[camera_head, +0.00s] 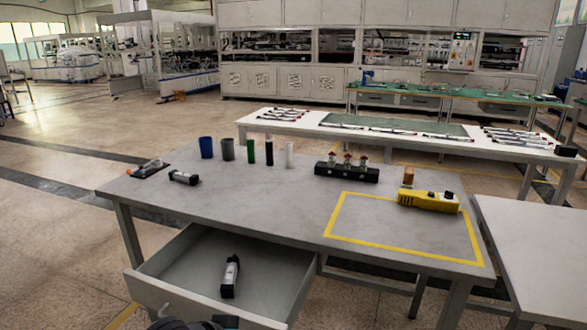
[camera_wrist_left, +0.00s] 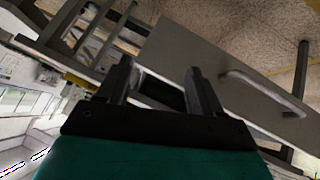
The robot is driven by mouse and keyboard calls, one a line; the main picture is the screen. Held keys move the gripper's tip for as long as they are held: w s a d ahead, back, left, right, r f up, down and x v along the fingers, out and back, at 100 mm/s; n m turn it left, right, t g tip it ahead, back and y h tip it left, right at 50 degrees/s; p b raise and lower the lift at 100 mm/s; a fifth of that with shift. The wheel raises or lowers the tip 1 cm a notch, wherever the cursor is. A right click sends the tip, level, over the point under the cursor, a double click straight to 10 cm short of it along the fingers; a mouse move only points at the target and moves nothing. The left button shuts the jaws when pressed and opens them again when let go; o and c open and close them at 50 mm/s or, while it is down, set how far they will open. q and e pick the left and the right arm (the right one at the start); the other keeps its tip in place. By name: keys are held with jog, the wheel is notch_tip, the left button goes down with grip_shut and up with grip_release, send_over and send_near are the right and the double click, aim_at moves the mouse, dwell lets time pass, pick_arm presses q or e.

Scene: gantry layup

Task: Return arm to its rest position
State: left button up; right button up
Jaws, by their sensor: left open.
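My left gripper (camera_wrist_left: 158,80) shows in the left wrist view with its two dark fingers spread apart and nothing between them. A dark part of my left arm shows at the bottom edge of the head view, in front of the drawer. The open drawer (camera_head: 185,296) sticks out below the grey table (camera_head: 265,205); a black and white device (camera_head: 230,277) lies inside it. In the left wrist view the drawer front with its handle (camera_wrist_left: 265,92) is beyond and to the right of the fingers. My right gripper is not in view.
Cups (camera_head: 206,148) and upright cylinders (camera_head: 269,150) stand along the table's back. A black holder (camera_head: 346,173) with small parts stands right of them. A yellow device (camera_head: 430,201) sits at the corner of a yellow taped rectangle (camera_head: 385,251). Another table (camera_head: 535,250) stands at the right.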

pick_arm(q)
jog(key=s+a+f+t+y+p, duration=0.1)
jog(key=s+a+f+t+p, duration=0.1)
jog(key=s+a, duration=0.3)
jog(key=s+a+f+t+y+p, duration=0.2)
jog(key=s+a+f, duration=0.2)
jog(key=s, duration=0.5)
jog(key=shift+s+a+f+m, duration=0.2)
jog(key=shift+s+a+m, duration=0.1)
jog(key=shift+s+a, duration=0.1)
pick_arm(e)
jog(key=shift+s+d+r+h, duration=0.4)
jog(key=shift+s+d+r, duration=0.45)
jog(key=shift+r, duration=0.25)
pick_arm(q)
jog(key=shift+p, duration=0.3)
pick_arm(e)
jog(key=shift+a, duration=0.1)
